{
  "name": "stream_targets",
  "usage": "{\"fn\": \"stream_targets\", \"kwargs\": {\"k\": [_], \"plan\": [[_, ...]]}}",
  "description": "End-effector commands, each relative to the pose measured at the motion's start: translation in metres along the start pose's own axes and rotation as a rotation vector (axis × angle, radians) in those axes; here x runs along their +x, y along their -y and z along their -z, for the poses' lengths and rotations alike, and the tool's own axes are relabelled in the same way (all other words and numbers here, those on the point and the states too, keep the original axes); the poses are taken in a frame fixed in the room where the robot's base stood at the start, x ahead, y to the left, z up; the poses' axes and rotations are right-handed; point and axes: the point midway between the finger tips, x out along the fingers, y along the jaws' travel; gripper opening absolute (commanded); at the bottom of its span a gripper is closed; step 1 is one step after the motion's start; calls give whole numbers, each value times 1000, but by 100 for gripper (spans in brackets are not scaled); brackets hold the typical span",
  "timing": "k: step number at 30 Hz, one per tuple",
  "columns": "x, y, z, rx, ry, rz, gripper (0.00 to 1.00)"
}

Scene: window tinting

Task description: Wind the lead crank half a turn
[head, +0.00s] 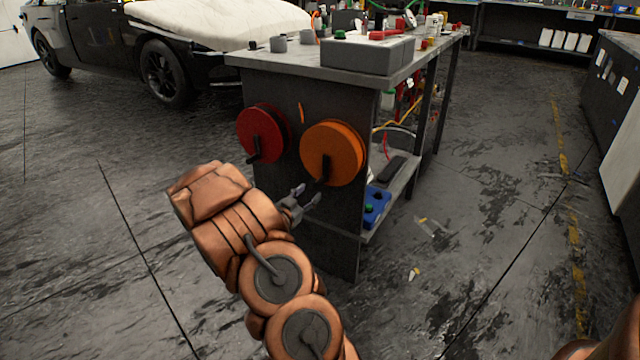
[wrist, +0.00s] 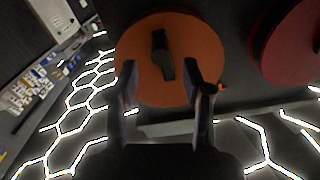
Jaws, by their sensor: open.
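An orange disc (head: 334,148) with a black crank handle (head: 323,172) is mounted on the end panel of the workbench. A red disc (head: 262,130) with its own black handle (head: 254,155) sits left of it. My gripper (head: 307,195) is open, just below and left of the orange disc's handle. In the wrist view, the orange disc (wrist: 203,45) fills the upper middle, and its handle (wrist: 162,55) shows between and just beyond my open fingertips (wrist: 159,72). I cannot tell whether a finger touches it. The red disc (wrist: 292,45) is at the right there.
The grey workbench (head: 312,217) holds a grey box (head: 367,55) and several small items on top. A blue box (head: 376,206) is on its lower shelf. A dark car (head: 115,40) stands back left. The floor left of the bench is clear.

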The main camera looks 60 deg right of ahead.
Motion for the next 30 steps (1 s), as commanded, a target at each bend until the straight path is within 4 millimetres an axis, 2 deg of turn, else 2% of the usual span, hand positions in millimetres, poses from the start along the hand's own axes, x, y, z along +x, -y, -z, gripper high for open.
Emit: {"fn": "stream_targets", "kwargs": {"k": [21,30], "plan": [[67,0,-1,4,-1,-1,50],[77,0,0,1,0,-1,50]]}}
